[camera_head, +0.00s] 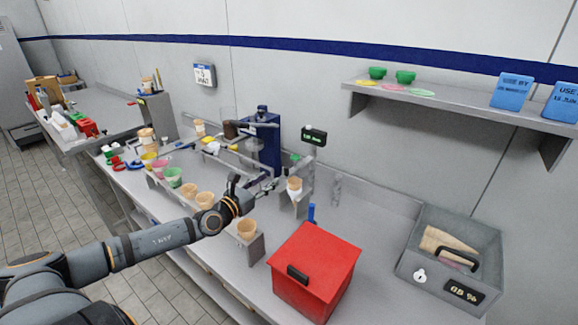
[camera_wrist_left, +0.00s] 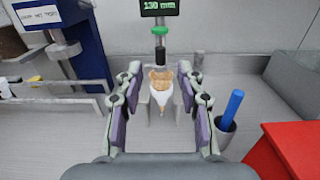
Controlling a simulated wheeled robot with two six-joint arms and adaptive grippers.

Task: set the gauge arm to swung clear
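The gauge with its dark display (camera_head: 314,136) stands behind the cone stand. In the left wrist view the display (camera_wrist_left: 160,7) reads 130 mm, and a green knob (camera_wrist_left: 160,31) sits on the dark rod below it. The rod hangs over a wafer cone in a white sleeve (camera_wrist_left: 159,92), upright in a grey stand. The cone also shows in the head view (camera_head: 294,186). My left gripper (camera_head: 264,181) is open in front of the cone. Its fingers (camera_wrist_left: 159,72) appear to either side of the cone in the wrist view, with nothing between the pads that I can see gripped. My right gripper is out of view.
A blue machine (camera_head: 265,140) stands left of the gauge. A red box (camera_head: 315,270) and a blue-handled tool in a cup (camera_wrist_left: 224,128) are at right. A grey bin (camera_head: 478,240) is farther right. Several cones stand in a rack along the front left.

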